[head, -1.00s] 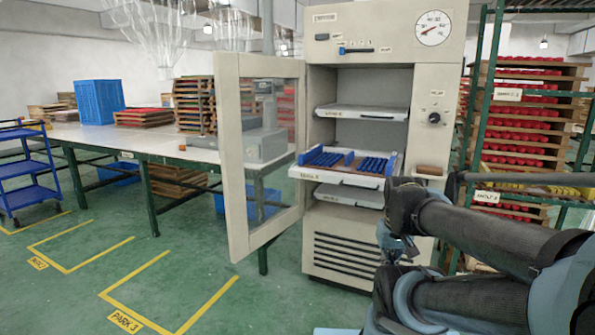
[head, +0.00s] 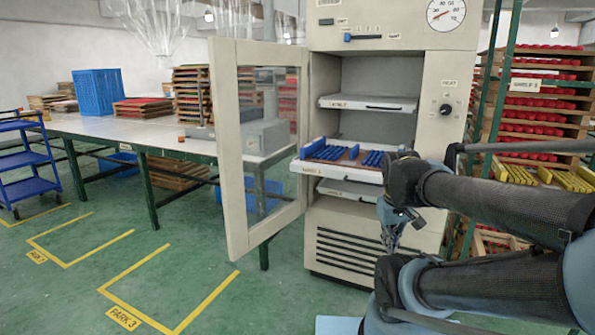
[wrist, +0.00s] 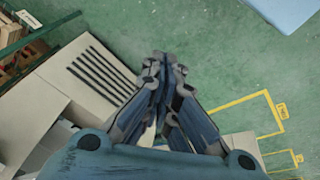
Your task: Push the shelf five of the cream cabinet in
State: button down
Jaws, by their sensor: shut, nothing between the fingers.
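The cream cabinet (head: 463,73) stands ahead with its glass door (head: 227,150) swung open to the left. Inside are several white shelves. The middle shelf (head: 335,171) sticks out past the cabinet front and carries a wooden tray with blue pieces (head: 345,155); its label is too small to read surely. A shelf above (head: 368,103) and one below (head: 348,190) sit further in. My gripper (head: 390,243) hangs right of and below the protruding shelf, apart from it, in front of the cabinet's lower right. In the wrist view my gripper (wrist: 160,65) is shut and empty above the floor.
A green rack (head: 483,120) with red and yellow pieces stands right of the cabinet. A long table (head: 120,139) with a blue crate (head: 97,90) is at left, and a blue cart (head: 25,160) beyond. The green floor at front left is clear.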

jog(key=w+a+r+n+t+h, duration=0.1)
jog(key=w+a+r+n, duration=0.45)
jog(key=w+n, duration=0.3)
jog(key=w+a+r+n+t+h, duration=0.1)
jog(key=w+a+r+n+t, duration=0.1)
jog(key=w+a+r+n, duration=0.6)
jog(key=w+a+n+t, duration=0.2)
jog(key=w+a+n, duration=0.4)
jog(key=a, duration=0.4)
jog(key=w+a+n+t, duration=0.1)
jog(key=w+a+n, duration=0.5)
jog(key=a, duration=0.4)
send_near(297, 167)
jog(key=shift+w+d+f, duration=0.4)
jog(key=shift+d+f, duration=0.05)
jog(key=shift+f, duration=0.5)
jog(key=shift+w+d+f, duration=0.4)
jog(key=shift+d+f, duration=0.05)
jog(key=shift+f, duration=0.55)
jog(key=shift+w+d+f, duration=0.35)
jog(key=shift+d+f, duration=0.1)
jog(key=shift+f, duration=0.5)
